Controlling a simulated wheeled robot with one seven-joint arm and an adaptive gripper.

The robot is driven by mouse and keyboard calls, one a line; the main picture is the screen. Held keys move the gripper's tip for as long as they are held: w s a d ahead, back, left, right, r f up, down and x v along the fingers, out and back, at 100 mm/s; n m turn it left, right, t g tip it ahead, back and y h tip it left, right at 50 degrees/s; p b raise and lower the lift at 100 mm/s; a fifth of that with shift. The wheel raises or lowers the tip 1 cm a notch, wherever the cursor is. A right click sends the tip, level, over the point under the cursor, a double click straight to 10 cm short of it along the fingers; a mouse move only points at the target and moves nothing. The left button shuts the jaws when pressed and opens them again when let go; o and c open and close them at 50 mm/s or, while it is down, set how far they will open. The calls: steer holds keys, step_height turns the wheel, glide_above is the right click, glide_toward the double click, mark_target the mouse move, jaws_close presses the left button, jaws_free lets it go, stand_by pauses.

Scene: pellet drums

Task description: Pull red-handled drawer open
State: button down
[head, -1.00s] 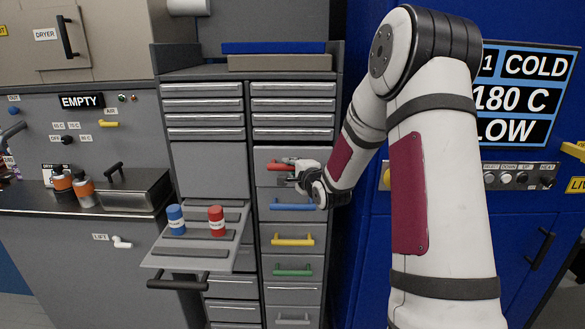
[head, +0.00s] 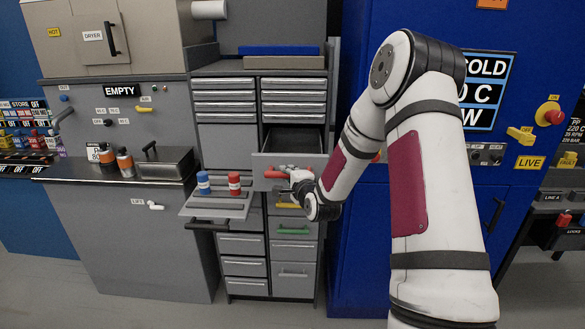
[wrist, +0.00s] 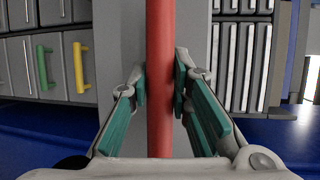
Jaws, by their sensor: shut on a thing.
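The red-handled drawer (head: 278,170) is pulled partway out of the grey cabinet, and its dark inside shows behind the front panel in the head view. Its red handle (head: 284,171) runs across the front. The handle also shows in the wrist view as a red bar (wrist: 160,70) between the green-padded fingers. My gripper (head: 296,178) is at the handle and shut on it; in the wrist view its fingertips (wrist: 160,85) lie on both sides of the bar. The head view partly hides the handle's right end behind my gripper.
A pulled-out shelf (head: 217,212) with a blue-capped bottle (head: 203,183) and a red-capped bottle (head: 234,184) stands just left of the drawer. Drawers with yellow (head: 287,206) and green (head: 292,230) handles are below. A blue cabinet (head: 355,250) stands to the right.

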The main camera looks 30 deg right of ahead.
steer(key=shift+s+a, duration=0.2)
steer(key=shift+s, duration=0.15)
steer(key=c, duration=1.4)
jaws_free()
steer(key=shift+f, duration=0.1)
steer(key=shift+c, duration=0.2)
steer(key=v, duration=1.2)
steer(key=shift+w, duration=0.1)
